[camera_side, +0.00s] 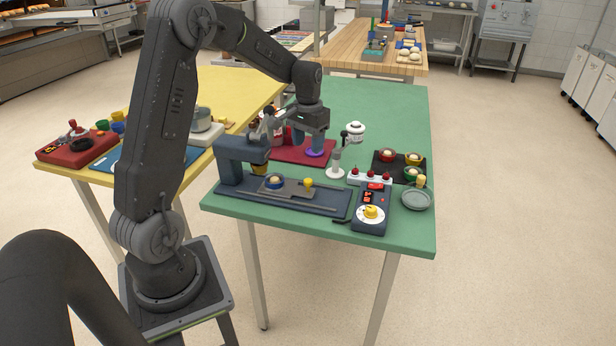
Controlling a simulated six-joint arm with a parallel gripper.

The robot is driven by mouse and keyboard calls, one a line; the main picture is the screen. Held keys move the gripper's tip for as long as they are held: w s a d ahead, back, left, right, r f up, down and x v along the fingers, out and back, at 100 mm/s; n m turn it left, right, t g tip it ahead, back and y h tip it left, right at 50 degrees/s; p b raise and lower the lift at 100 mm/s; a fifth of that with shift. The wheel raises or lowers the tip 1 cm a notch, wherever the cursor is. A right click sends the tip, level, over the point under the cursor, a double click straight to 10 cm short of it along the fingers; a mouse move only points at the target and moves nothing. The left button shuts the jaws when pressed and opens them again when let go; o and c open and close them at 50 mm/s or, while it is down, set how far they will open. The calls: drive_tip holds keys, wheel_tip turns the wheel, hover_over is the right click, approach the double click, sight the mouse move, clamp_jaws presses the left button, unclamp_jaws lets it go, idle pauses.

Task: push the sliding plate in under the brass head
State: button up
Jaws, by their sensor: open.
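The sliding plate (296,190) is a dark flat slide with a yellow knob (308,182) at its right end. It lies on a long dark blue base (330,199) at the front of the green table. A blue ring with a pale round piece (274,182) sits at the plate's left end. The brass head (259,169) hangs under the blue-grey press arm (243,150), to the left of that ring. My gripper (309,142) points down behind the plate, above the dark red mat, apart from the plate and knob. Its fingers are small and partly unclear; it is open.
A control box (370,212) with a yellow dial stands right of the base. Behind it are a white strip with red knobs (370,177) and a white-topped stand (335,172). A purple disc (314,153) lies near my gripper. The table's right rear is clear.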

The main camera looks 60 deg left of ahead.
sight(308, 180)
wheel_tip(308, 180, down, 12)
drive_tip(key=shift+r, duration=0.1)
idle(0.4)
clamp_jaws()
idle(0.3)
